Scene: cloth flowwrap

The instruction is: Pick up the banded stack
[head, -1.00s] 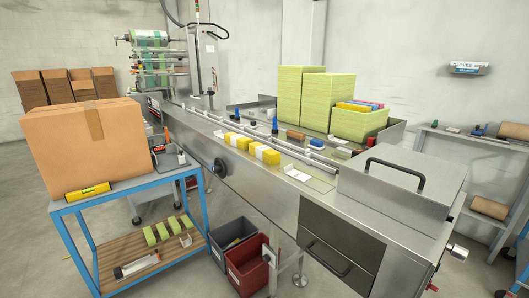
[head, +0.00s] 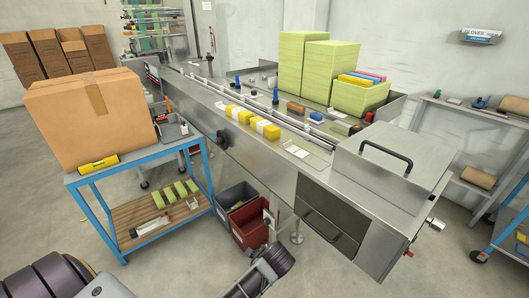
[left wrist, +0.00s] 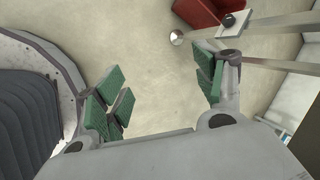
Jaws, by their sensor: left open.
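Yellow cloth stacks lie in a row on the steel machine's front ledge in the head view. One yellow stack (head: 238,113) is at the left, and a yellow stack with a white band (head: 267,129) is just right of it. My left gripper (left wrist: 160,88) is open and empty in the left wrist view, its green-padded fingers apart over bare floor. No stack shows between or near the fingers. Parts of my arm show at the bottom of the head view, well below the ledge. My right gripper is not in view.
The steel machine (head: 275,165) has a handled cover (head: 385,150) at its right. A blue cart (head: 140,175) with a large carton (head: 90,120) stands left. Grey (head: 236,196) and red (head: 248,234) bins sit on the floor below. Tall green-yellow stacks (head: 304,62) stand behind.

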